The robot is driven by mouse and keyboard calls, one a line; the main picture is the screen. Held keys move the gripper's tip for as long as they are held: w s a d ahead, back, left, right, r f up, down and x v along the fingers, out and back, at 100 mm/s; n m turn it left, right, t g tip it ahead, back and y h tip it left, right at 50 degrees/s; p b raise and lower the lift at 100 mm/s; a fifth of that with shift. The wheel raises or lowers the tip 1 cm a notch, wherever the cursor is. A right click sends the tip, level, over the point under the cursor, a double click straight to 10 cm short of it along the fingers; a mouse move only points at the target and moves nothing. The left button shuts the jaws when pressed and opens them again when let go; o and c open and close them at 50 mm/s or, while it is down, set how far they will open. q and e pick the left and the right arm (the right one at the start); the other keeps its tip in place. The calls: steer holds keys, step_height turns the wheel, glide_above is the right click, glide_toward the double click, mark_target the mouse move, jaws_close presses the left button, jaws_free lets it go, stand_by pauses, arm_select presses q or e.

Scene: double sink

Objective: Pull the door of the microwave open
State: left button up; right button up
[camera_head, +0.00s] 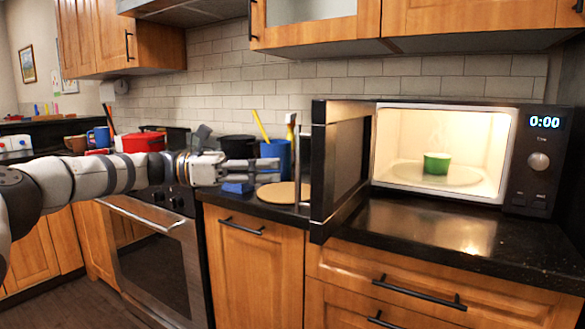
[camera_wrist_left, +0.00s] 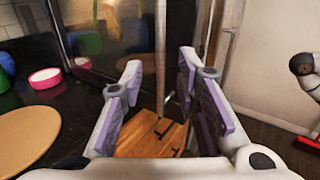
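The black microwave (camera_head: 540,165) stands on the counter at the right, its lit inside showing. Its door (camera_head: 345,155) is swung wide open toward me at the left of the cavity. The upright metal door handle (camera_head: 298,165) is on the door's outer side; it also shows in the left wrist view (camera_wrist_left: 160,50), lined up between my fingers. My left gripper (camera_head: 280,170) is open, its tips just left of the handle in the head view. I cannot tell whether the handle is within finger reach. My right gripper is in neither view.
A green cup (camera_head: 437,163) stands on the plate inside the microwave. A round board (camera_head: 283,192), a blue utensil holder (camera_head: 274,158) and a blue block (camera_head: 238,187) are near my left gripper. The counter before the microwave (camera_head: 440,225) is clear.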

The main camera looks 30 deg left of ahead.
arm_select(q)
steer(key=v, duration=0.5)
steer(key=shift+s+a, duration=0.2)
steer(key=shift+a, duration=0.15)
